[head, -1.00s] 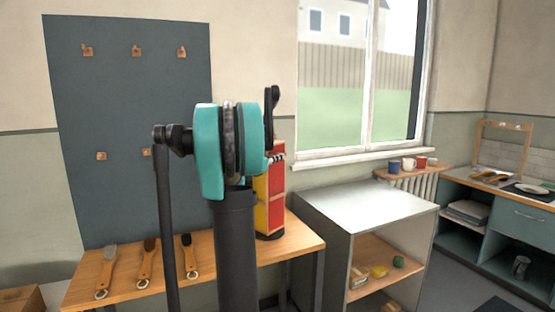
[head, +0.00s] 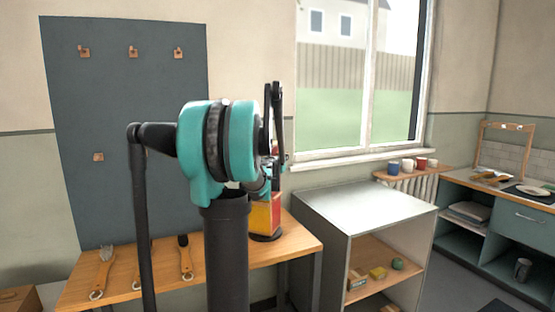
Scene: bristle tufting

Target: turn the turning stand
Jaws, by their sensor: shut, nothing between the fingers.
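The turning stand (head: 265,217) is a red and yellow upright block on a dark round base. It stands at the right end of the wooden bench, in the head view. My arm covers its left side and most of its upper part. I cannot tell whether anything touches the stand.
Brushes (head: 104,271) with wooden handles lie on the bench (head: 215,257); my arm partly hides one. A dark board (head: 120,110) with hooks hangs behind. A grey open cabinet (head: 365,207) stands right of the bench. Cups (head: 407,165) sit on a small shelf under the window.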

